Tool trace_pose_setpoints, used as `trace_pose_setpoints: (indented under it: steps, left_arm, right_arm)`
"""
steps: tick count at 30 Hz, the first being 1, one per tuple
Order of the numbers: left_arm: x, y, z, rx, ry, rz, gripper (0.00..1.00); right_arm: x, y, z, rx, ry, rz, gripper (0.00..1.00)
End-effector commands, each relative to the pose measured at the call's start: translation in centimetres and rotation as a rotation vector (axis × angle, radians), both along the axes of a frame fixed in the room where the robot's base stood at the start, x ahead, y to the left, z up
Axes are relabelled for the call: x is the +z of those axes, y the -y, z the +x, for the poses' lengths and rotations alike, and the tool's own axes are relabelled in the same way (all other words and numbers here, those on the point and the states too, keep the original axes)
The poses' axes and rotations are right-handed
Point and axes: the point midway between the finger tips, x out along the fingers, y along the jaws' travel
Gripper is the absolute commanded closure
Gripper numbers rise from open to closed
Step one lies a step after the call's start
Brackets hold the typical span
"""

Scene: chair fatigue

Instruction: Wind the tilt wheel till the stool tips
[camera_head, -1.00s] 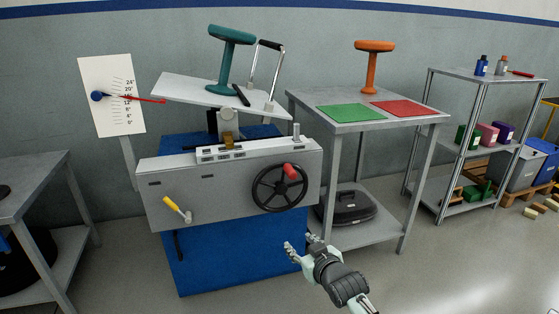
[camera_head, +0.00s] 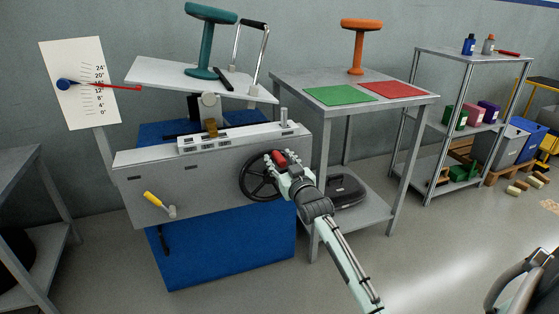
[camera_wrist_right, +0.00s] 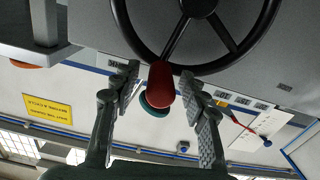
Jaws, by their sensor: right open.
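The black tilt wheel (camera_head: 246,179) is on the front of the grey bench panel (camera_head: 210,180). Its red knob (camera_head: 279,157) is at the upper right of the rim. My right gripper (camera_head: 284,163) is open at the knob; in the wrist view the knob (camera_wrist_right: 161,85) lies between the spread fingers, with gaps on both sides. The teal stool (camera_head: 203,40) stands on the sloping white plate (camera_head: 160,75), which is lower at the right. The red pointer (camera_head: 120,87) crosses the dial board (camera_head: 75,110) around the middle of its scale. My left gripper is out of view.
A yellow-handled crank (camera_head: 156,201) is on the panel's left. A grey table (camera_head: 290,82) at the right holds an orange stool (camera_head: 361,40), a green mat (camera_head: 337,95) and a red mat (camera_head: 393,89). A shelf (camera_head: 440,50) stands farther right.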

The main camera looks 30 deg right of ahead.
Motion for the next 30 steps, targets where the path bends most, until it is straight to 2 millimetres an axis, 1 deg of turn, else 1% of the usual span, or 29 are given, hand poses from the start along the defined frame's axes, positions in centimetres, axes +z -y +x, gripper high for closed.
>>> trace_pose_setpoints:
  steps: [6, 7, 17, 24, 27, 28, 30]
  left_arm:
    - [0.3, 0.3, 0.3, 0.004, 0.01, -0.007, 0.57]
    - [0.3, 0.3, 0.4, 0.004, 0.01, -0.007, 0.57]
    - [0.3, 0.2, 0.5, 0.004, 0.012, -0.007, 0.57]
    - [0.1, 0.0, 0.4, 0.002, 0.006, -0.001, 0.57]
    - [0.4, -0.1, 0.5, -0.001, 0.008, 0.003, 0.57]
    - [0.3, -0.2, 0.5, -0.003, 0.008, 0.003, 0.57]
    - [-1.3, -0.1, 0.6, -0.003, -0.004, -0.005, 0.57]
  right_arm:
    - [0.0, 0.0, 0.1, 0.0, 0.0, 0.0, 0.56]
    - [0.0, 0.0, 0.1, 0.0, 0.0, 0.0, 0.58]
    - [0.0, 0.0, 0.0, 0.0, -0.001, 0.0, 0.99]
    - [0.0, 0.0, 0.0, 0.0, -0.001, 0.0, 1.0]
    - [0.0, 0.2, 0.0, 0.0, 0.002, 0.016, 1.0]
    - [0.0, 0.3, -0.1, 0.0, 0.004, 0.031, 1.0]
    - [0.0, 0.8, -0.2, 0.0, 0.016, 0.084, 1.0]
